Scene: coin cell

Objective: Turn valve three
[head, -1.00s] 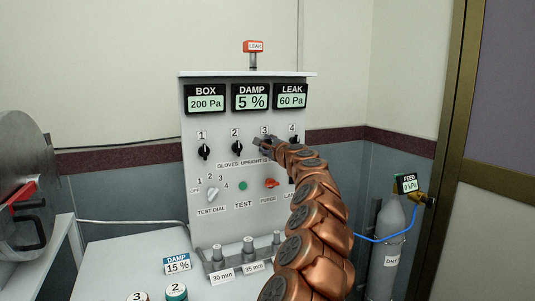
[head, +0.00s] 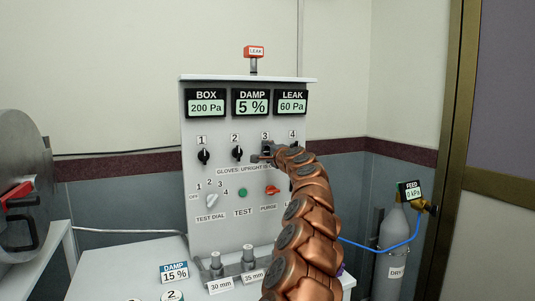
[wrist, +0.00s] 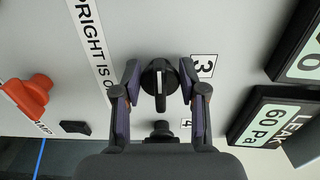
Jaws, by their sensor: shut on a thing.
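Valve three's black knob (wrist: 160,88) is in the middle of the wrist view, beside its label 3 (wrist: 203,67). Its white mark lies across the panel, at right angles to the direction of the label. My gripper (wrist: 160,77) has one finger on each side of the knob and is shut on it. In the head view my gripper (head: 262,153) is at the panel under label 3 (head: 265,135), and the knob is largely hidden there. The knobs of valve one (head: 204,156) and valve two (head: 237,154) stand upright.
Valve four's knob (wrist: 161,130) is close by my gripper. The red purge knob (head: 272,190) and test dial (head: 212,200) are lower on the panel. The displays read BOX 200 Pa, DAMP 5 %, LEAK 60 Pa (head: 292,105). A grey cylinder (head: 393,245) stands at right.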

